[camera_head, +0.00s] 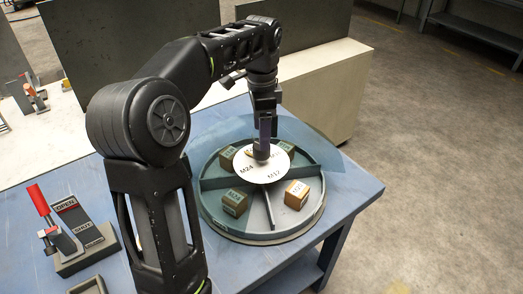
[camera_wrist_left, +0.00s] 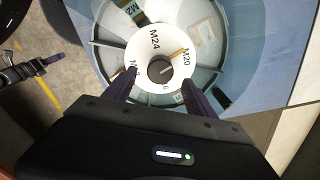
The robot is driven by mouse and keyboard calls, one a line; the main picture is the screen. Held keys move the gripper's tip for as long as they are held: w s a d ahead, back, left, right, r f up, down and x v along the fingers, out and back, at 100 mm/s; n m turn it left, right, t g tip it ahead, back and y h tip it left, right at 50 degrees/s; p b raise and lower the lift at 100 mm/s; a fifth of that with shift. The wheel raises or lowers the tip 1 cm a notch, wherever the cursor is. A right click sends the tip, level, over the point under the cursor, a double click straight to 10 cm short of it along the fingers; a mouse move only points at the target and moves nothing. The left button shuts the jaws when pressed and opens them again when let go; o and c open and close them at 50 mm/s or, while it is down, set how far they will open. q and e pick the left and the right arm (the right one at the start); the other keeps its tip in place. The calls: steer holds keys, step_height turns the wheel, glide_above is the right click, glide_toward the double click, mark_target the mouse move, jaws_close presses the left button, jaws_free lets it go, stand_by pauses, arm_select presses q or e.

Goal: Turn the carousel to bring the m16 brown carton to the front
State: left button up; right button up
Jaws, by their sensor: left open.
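The carousel (camera_head: 231,223) is a round grey-green tray with dividers on the blue table. A white disc (camera_head: 260,175) with M24 and M12 labels sits on its middle; in the wrist view its M20 label also shows. A dark knob (camera_wrist_left: 160,69) stands at the disc's centre. I cannot tell which carton is M16. My left gripper (camera_head: 264,148) is open over the knob, fingertips (camera_wrist_left: 160,82) either side of its near edge; contact is unclear. My right gripper is out of view.
A stand with a red-handled clamp and an OPEN label (camera_head: 68,225) is on the table's left. A clear bluish sheet (camera_head: 318,143) stands behind the carousel. A pale block (camera_head: 335,95) is behind the table. The table's front right is bare.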

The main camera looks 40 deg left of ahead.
arm_select(q)
step_height(320, 180, down, 6)
steer(key=shift+r+p, duration=0.15)
steer(key=shift+p, duration=0.2)
steer(key=shift+c, duration=0.6)
jaws_close()
